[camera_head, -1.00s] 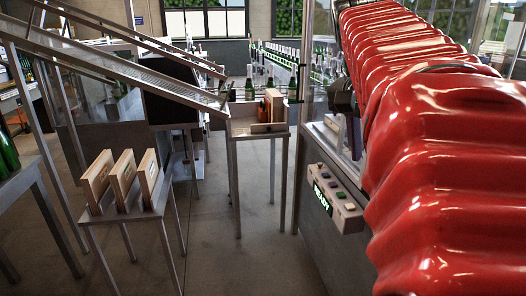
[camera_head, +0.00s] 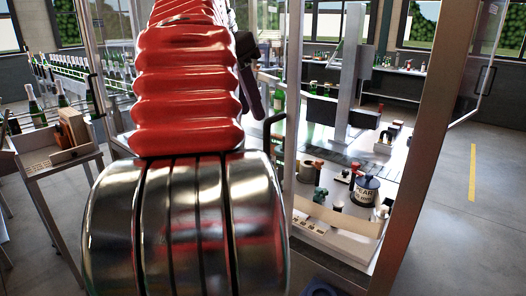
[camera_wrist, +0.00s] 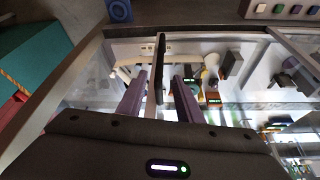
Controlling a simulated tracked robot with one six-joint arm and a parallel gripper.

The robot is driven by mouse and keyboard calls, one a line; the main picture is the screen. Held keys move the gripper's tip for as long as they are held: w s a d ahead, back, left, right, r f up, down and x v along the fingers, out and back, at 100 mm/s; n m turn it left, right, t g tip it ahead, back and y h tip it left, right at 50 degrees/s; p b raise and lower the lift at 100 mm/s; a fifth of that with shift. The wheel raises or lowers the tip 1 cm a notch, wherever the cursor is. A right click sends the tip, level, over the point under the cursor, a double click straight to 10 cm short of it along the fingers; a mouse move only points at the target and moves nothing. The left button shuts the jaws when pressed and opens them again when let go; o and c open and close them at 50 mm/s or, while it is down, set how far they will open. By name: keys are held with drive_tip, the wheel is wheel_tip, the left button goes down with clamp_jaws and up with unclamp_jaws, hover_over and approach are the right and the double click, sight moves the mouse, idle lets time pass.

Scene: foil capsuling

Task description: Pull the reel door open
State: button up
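In the wrist view a black bar handle (camera_wrist: 161,58) stands upright in the picture, beside a pale metal frame strip. My gripper (camera_wrist: 160,76) has its two fingers apart, one on each side of the handle; a gap seems to show on both sides. Clear glass panes in metal frames, apparently the reel door's, lie beyond it, and I cannot tell which pane is the door. In the head view a black handle (camera_head: 269,130) shows just right of my red-sleeved arm. My arm hides much of that front, and my fingertips cannot be made out there.
Inside the enclosure a bench (camera_head: 330,222) carries a labelled dark pot (camera_head: 366,191) and small parts. A metal post (camera_head: 432,130) stands at the right, with open floor beyond. A stand with wooden boxes (camera_head: 72,128) and bottles is at the left.

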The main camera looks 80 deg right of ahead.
drive_tip(key=x, duration=1.3)
drive_tip(key=shift+f, duration=0.35)
clamp_jaws()
idle(0.4)
